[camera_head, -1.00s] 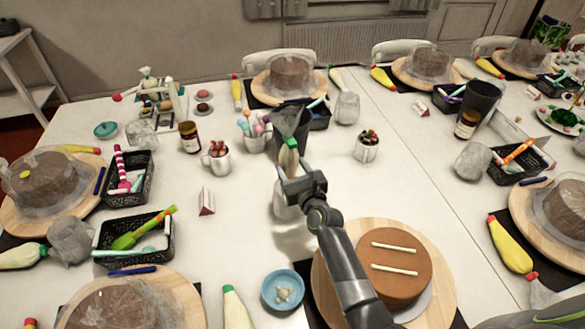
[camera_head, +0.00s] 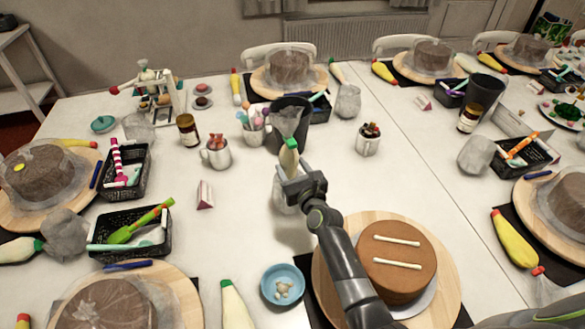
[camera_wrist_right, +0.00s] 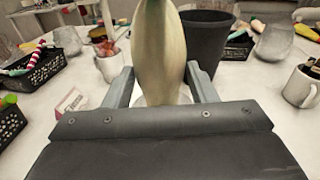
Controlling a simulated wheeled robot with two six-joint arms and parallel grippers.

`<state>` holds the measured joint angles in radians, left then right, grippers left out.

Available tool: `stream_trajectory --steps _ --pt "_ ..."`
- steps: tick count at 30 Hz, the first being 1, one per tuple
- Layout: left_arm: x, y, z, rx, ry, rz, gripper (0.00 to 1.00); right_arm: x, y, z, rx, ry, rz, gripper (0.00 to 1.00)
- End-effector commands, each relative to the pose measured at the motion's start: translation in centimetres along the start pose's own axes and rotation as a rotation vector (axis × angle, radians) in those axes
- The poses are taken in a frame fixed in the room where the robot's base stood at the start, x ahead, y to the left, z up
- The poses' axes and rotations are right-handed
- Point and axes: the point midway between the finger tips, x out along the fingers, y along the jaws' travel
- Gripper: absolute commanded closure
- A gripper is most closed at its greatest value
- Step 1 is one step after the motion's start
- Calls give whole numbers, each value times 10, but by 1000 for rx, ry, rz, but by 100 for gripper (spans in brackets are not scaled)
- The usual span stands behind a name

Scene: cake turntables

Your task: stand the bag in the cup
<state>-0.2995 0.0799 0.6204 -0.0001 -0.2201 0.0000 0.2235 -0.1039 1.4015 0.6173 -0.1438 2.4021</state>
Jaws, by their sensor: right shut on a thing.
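My right gripper (camera_head: 290,178) is shut on a cream piping bag (camera_head: 289,160), which also fills the middle of the right wrist view (camera_wrist_right: 160,50) between the two fingers. The bag is roughly upright, with its green tie and clear crumpled tail at the top and its lower end hidden by the gripper. A tall dark cup (camera_head: 272,138) stands just behind the bag; the tail overlaps it in the head view. In the right wrist view the cup (camera_wrist_right: 207,42) stands behind and right of the bag, apart from it. My left gripper is not in view.
A brown cake (camera_head: 398,262) on a wooden turntable lies under my right forearm. Mugs stand left (camera_head: 215,153) and right (camera_head: 368,140) of the dark cup. A pale, partly hidden thing (camera_head: 281,198) shows below the gripper. The table (camera_head: 400,185) is clear right of the gripper.

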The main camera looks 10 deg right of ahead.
Motion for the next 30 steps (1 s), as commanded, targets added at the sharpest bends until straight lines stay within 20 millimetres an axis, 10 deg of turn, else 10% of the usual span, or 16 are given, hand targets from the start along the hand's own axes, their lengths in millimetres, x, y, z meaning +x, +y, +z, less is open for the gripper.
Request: stream_trajectory --steps 9,15,30 --pt "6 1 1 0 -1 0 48 1 0 -6 0 -2 -1 57" --pt "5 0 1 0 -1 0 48 0 0 -5 -1 -2 0 23" --pt "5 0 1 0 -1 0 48 0 0 -6 0 1 0 8"
